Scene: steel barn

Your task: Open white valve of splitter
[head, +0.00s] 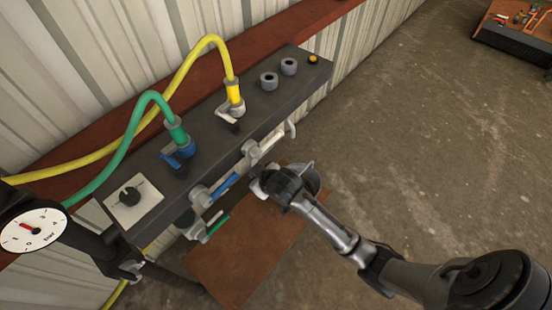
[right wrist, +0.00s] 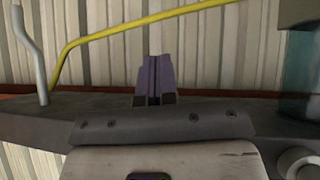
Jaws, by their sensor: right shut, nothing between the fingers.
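The splitter (head: 225,115) is a long dark grey bar along the corrugated wall. On its front side, the white valve (head: 268,147) has a pale lever pointing up and right. The blue valve (head: 222,187) and green valve (head: 214,228) sit lower left of it. My right gripper (head: 262,182) is beside the front of the splitter, just below the white valve. In the right wrist view its purple fingers (right wrist: 154,80) are together with nothing between them. A pale bent lever (right wrist: 35,55) stands left of the fingers, apart from them. My left gripper is not in view.
A yellow hose (head: 188,62) and a green hose (head: 120,140) loop from couplings on top of the splitter. A pressure gauge (head: 35,230) is at the left. A brown board (head: 235,262) lies below. Open concrete floor (head: 430,140) spreads to the right.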

